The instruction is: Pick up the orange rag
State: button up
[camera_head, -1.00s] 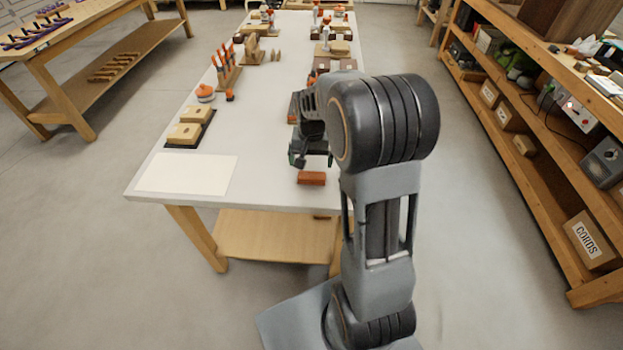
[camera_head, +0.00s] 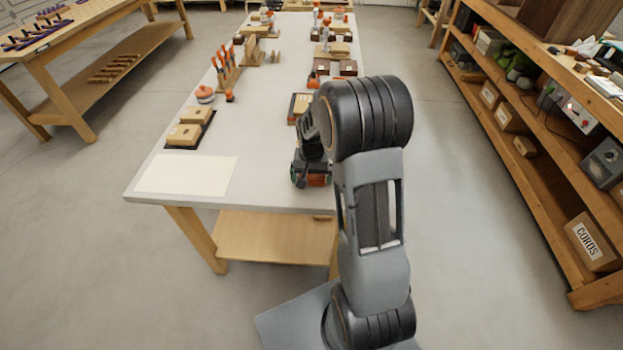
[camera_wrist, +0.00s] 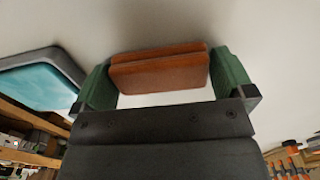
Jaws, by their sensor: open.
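The orange rag (camera_wrist: 160,72) is a folded, brick-like orange-brown piece in the wrist view. It lies on the white bench top between the two green-padded fingers of my gripper (camera_wrist: 166,80). The fingers stand apart, one at each end of the rag, with a narrow gap at least on the left. In the head view my gripper (camera_head: 311,180) is low over the near part of the bench, and the rag (camera_head: 318,180) is mostly hidden behind it.
The white bench (camera_head: 215,196) has a pale sheet (camera_head: 186,174) at its near left corner. Wooden blocks on a dark tray (camera_head: 190,128) and an orange-topped pot (camera_head: 205,95) stand farther left. A shelf (camera_head: 545,170) runs along the right. The bench middle is clear.

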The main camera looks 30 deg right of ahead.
jog(key=shift+c, duration=0.4)
jog(key=c, duration=0.5)
jog(key=shift+r, duration=0.15)
jog(key=shift+r, duration=0.25)
notch_tip(320, 180, up, 2)
jog(key=shift+r, duration=0.1)
jog(key=d+r, duration=0.3)
jog(key=d, duration=0.1)
jog(key=d+r, duration=0.3)
jog(key=d, duration=0.2)
jog(key=d+r, duration=0.4)
jog(key=d, duration=0.1)
jog(key=shift+s+p, duration=0.25)
jog(key=shift+p, duration=0.05)
